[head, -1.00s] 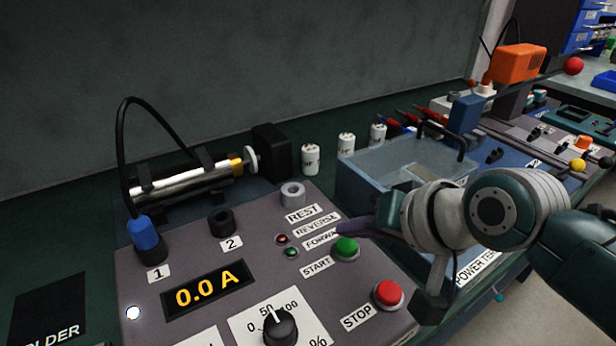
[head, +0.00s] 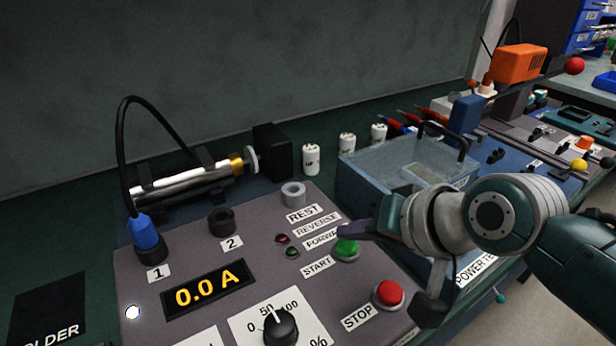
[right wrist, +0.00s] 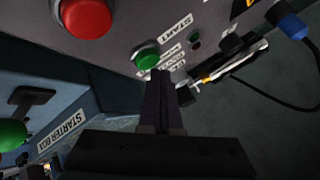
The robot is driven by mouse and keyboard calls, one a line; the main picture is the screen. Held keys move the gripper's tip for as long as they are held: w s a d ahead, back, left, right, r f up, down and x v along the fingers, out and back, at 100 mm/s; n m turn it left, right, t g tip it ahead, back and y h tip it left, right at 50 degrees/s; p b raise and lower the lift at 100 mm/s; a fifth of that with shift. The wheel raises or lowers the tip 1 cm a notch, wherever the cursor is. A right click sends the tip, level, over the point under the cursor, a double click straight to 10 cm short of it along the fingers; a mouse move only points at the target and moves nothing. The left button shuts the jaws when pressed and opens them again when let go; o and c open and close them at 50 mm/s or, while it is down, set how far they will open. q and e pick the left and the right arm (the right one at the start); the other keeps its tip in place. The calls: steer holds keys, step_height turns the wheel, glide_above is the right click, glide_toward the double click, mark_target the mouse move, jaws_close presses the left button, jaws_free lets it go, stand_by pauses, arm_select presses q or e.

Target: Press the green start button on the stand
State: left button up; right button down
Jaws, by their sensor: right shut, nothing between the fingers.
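The green start button (head: 346,249) sits on the sloping grey stand (head: 205,325), beside the START label. It also shows in the right wrist view (right wrist: 146,60). My right gripper (head: 345,231) is shut and empty. In the head view its dark fingertips overlap the far edge of the green button. In the right wrist view the closed fingers (right wrist: 160,78) end right by the button's edge; I cannot tell whether they touch it. My left gripper is not in view.
A red STOP button (head: 388,293) is on the stand close to the green one. The stand also has a knob (head: 280,325), a display (head: 209,288) reading 0.0 A and a blue plug (head: 143,232) in socket 1.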

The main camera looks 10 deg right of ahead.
mark_target(352, 250)
steer(key=shift+f, duration=0.35)
stand_by(0.4)
steer(key=shift+f+b, duration=0.45)
stand_by(0.3)
steer(key=shift+r, duration=0.1)
steer(key=shift+r+p, duration=0.95)
steer(key=shift+p, duration=0.2)
step_height(352, 250, up, 5)
steer(key=p, duration=0.5)
steer(key=shift+r+p, duration=0.1)
steer(key=shift+p, duration=0.2)
